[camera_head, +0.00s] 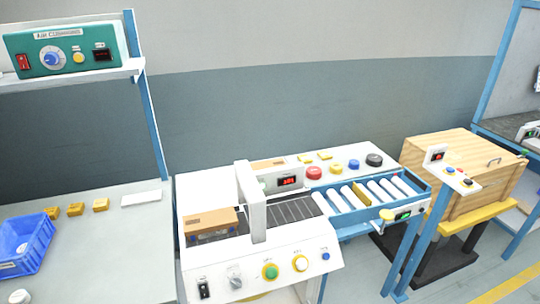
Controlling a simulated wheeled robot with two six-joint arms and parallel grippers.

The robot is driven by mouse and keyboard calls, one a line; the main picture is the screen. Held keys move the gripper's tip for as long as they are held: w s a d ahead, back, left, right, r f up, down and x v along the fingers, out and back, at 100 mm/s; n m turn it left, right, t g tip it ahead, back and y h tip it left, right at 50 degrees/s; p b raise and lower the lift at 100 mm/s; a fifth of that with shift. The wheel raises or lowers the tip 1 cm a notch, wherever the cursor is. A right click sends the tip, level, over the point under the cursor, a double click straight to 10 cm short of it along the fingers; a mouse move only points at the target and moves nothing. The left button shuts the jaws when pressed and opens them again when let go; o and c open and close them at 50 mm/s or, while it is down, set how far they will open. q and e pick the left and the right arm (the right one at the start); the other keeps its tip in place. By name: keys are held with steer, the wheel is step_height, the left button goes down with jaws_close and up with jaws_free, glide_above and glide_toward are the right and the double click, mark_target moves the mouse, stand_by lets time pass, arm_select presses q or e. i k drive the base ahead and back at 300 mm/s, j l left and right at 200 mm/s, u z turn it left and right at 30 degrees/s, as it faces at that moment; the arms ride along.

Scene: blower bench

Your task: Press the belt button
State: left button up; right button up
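A white belt machine (262,252) stands in the middle of the view. The labels are too small to read, so I cannot tell which one is the belt button. A cardboard box (210,219) sits at the belt's left end. The dark belt (292,210) runs right from a white arch (251,205). Neither gripper is in view.
A blue-framed roller conveyor (342,219) adjoins the belt on the right. A wooden crate (465,165) stands beyond it, behind a blue post with a control box (449,169). Left, a bench holds a blue bin (22,262) and yellow blocks (76,209) below a green control unit (65,50).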

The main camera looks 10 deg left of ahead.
mark_target(302, 264)
steer(key=u, duration=0.9)
steer(key=j+z, duration=0.35)
steer(key=j, duration=0.4)
